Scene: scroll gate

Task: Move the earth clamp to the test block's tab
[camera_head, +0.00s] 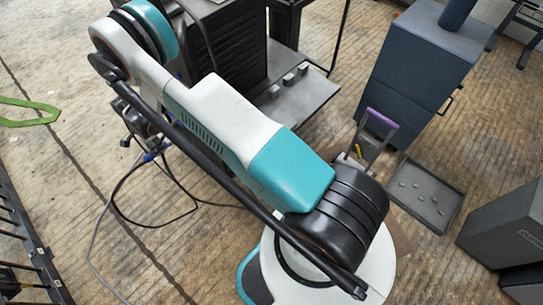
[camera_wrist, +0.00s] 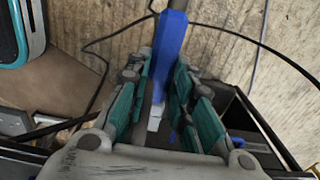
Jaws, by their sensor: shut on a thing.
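My gripper (camera_wrist: 160,95) shows in the wrist view with its two teal-padded fingers around a blue clamp-like piece (camera_wrist: 171,38). It is shut on this piece, which I take to be the earth clamp. A pale metal end (camera_wrist: 155,120) shows between the fingers. In the head view my gripper (camera_head: 137,118) is at the left, small and partly behind my arm. The blue clamp (camera_head: 152,156) shows just below it, above the floor, with cables hanging nearby. I cannot surely make out the test block or its tab in either view.
A black louvred cabinet (camera_head: 232,70) stands behind my arm, beside a grey plate (camera_head: 310,97) bearing small grey blocks (camera_head: 289,78). A blue-grey cabinet (camera_head: 415,65) stands right. A floor tray (camera_head: 447,205) holds several small pieces. Loose cables (camera_head: 118,205) cross open floor at the left.

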